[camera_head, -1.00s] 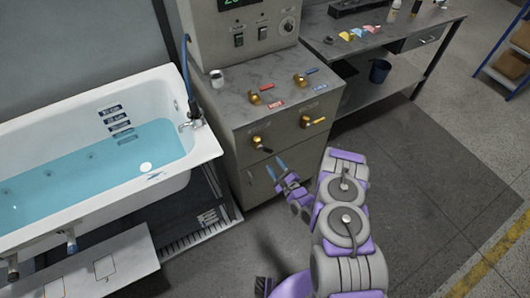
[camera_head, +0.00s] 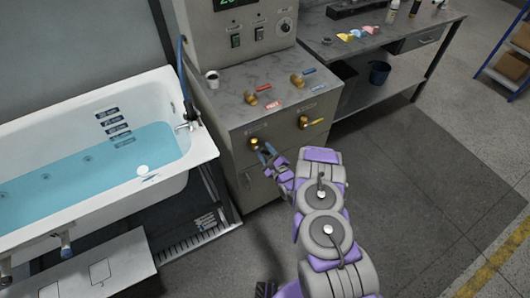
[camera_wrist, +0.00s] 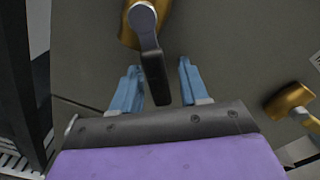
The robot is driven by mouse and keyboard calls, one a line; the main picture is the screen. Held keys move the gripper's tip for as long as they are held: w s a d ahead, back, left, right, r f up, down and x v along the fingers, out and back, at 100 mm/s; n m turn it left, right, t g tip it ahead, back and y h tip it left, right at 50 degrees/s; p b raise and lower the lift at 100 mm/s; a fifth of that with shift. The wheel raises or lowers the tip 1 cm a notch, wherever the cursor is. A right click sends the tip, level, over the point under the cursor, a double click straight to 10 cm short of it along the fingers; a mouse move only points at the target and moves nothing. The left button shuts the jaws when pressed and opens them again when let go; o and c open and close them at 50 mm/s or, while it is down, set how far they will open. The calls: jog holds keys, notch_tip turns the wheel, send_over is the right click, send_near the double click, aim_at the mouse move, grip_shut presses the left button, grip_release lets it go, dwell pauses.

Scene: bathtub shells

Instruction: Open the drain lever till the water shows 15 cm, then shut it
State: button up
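The tub (camera_head: 178,88) at the left holds blue water (camera_head: 85,163). Depth plates (camera_head: 112,120) sit on its inner wall; their figures are too small to read. Two brass valves with levers are on the cabinet front: a left one (camera_head: 254,143) and a right one (camera_head: 304,122). Their labels are unreadable, so I cannot tell which is the drain. My gripper (camera_head: 267,151) is at the left valve. In the wrist view my gripper (camera_wrist: 158,86) is open, with the left valve's dark lever handle (camera_wrist: 155,78) between its blue fingers and gaps on both sides.
A control box (camera_head: 225,35) has a partly cut-off green display. A workbench (camera_head: 380,45) stands behind right. Floor at right is clear.

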jog(key=shift+d, duration=0.1)
jog(key=shift+c, duration=1.4)
jog(key=shift+a, duration=0.4)
grip_shut()
